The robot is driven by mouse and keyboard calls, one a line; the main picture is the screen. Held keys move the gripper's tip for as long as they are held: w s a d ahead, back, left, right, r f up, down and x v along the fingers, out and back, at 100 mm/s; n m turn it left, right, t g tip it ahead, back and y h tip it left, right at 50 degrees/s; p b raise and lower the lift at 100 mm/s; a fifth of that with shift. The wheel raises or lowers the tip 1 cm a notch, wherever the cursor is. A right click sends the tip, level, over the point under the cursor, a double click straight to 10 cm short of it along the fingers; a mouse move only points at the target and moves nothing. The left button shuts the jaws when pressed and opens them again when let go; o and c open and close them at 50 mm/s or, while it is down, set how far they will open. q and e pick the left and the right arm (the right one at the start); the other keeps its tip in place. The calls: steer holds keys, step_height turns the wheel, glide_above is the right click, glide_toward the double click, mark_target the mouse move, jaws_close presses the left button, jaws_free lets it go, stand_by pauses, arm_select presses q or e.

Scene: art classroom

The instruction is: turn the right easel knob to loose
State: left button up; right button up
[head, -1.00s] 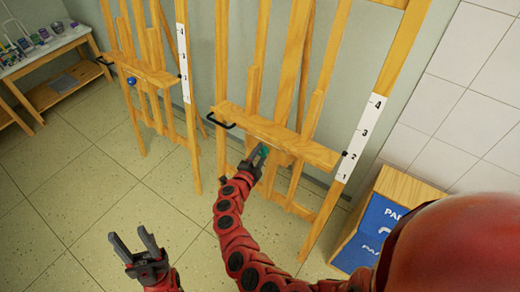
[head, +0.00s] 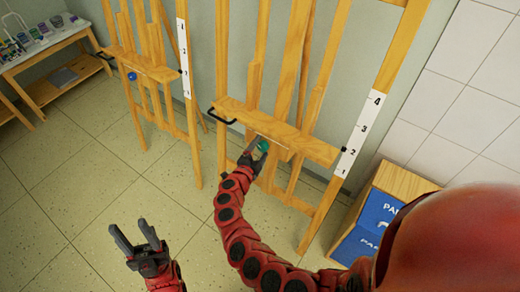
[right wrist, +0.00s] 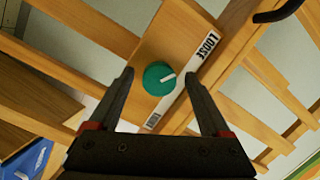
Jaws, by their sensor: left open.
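The right easel's green knob (head: 263,146) sits on the front of its wooden ledge (head: 228,112). In the right wrist view the knob (right wrist: 158,80) has a white pointer mark aimed right and slightly up, toward the middle of a white label strip (right wrist: 181,88). The strip reads LOOSE at its upper end; the lower end's word is too small to read surely. My right gripper (right wrist: 161,77) is open, one finger on each side of the knob with gaps visible. In the head view my right gripper (head: 256,155) is at the knob. My left gripper (head: 136,232) is open and empty, low at left.
The left easel has a blue knob (head: 132,76). Black handles (head: 222,116) stick out from the ledges. A white numbered scale (head: 358,138) runs up the right easel post. A paper cabinet (head: 385,212) stands at right; a paint table (head: 45,50) at far left. The floor between is clear.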

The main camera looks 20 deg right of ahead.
steer(key=shift+s+a, duration=0.1)
steer(key=shift+s, duration=0.05)
steer(key=b+v, duration=0.1)
steer(key=v, duration=1.6)
steer(key=shift+b, duration=0.4)
steer(key=shift+r, duration=0.15)
